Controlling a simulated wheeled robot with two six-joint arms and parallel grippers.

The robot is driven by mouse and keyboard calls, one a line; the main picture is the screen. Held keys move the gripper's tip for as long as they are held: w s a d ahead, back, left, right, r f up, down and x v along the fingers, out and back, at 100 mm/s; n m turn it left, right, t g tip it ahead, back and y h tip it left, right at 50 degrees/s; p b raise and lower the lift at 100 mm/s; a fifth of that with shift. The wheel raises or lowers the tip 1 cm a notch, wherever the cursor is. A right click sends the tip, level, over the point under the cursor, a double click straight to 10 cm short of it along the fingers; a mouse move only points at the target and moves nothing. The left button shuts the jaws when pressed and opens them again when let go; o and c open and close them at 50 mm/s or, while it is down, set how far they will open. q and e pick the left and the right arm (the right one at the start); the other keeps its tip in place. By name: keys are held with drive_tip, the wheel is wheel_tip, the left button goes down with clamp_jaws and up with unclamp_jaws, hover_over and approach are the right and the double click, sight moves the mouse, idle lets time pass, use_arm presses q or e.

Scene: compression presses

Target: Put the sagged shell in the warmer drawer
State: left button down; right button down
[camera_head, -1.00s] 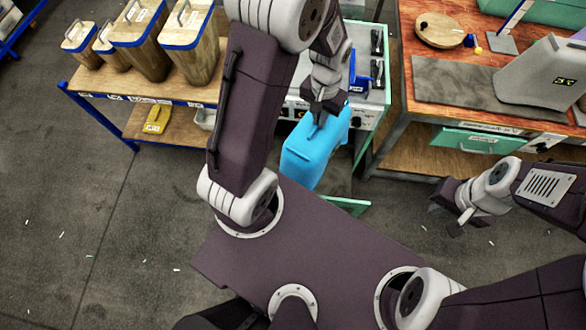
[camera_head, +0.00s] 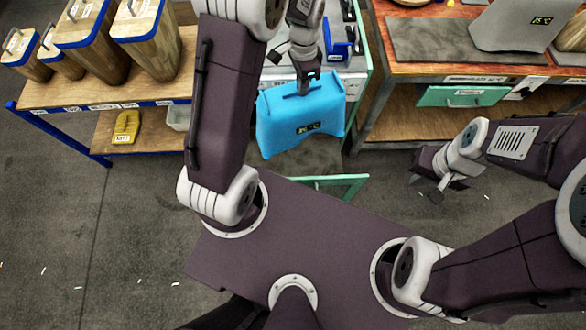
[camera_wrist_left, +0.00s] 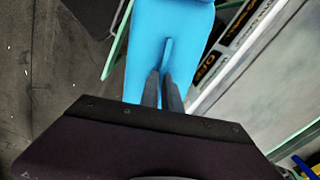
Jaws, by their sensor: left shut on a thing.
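A light blue shell (camera_head: 290,118) with a small dark temperature display hangs from my left gripper (camera_head: 303,88) in the head view. My left gripper is shut on the fin on its top, which also shows in the left wrist view (camera_wrist_left: 168,52). The shell is in front of the grey-white cabinet, above a pulled-out drawer with a green edge (camera_head: 350,187). The shell hides part of the cabinet front. I cannot tell whether this is the warmer drawer. My right gripper (camera_head: 437,190) is low at the right, away from the shell; its finger gap is unclear.
A grey shell (camera_head: 507,25) with a display stands on the right bench's dark mat (camera_head: 440,42). A green drawer front (camera_head: 464,96) is under that bench.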

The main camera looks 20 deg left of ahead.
use_arm(q)
drive_tip(key=w+f+m+b, duration=0.1)
drive_tip(key=w+f+b, duration=0.2)
drive_tip(key=f+b, duration=1.5)
drive_tip(key=w+d+f+m+b, duration=0.1)
drive_tip(key=w+f+m+b, duration=0.1)
drive_tip(key=f+b, duration=1.6)
wheel_tip(320, 180, down, 12)
drive_tip(key=shift+w+r, duration=0.1)
drive_tip(key=shift+w, duration=0.8)
drive_tip(key=c, duration=2)
unclamp_jaws()
drive_tip(key=shift+d+f, duration=0.1)
drive_tip(key=shift+f, duration=0.1)
drive_tip(key=o, duration=0.4)
drive_tip(key=shift+o, duration=0.2)
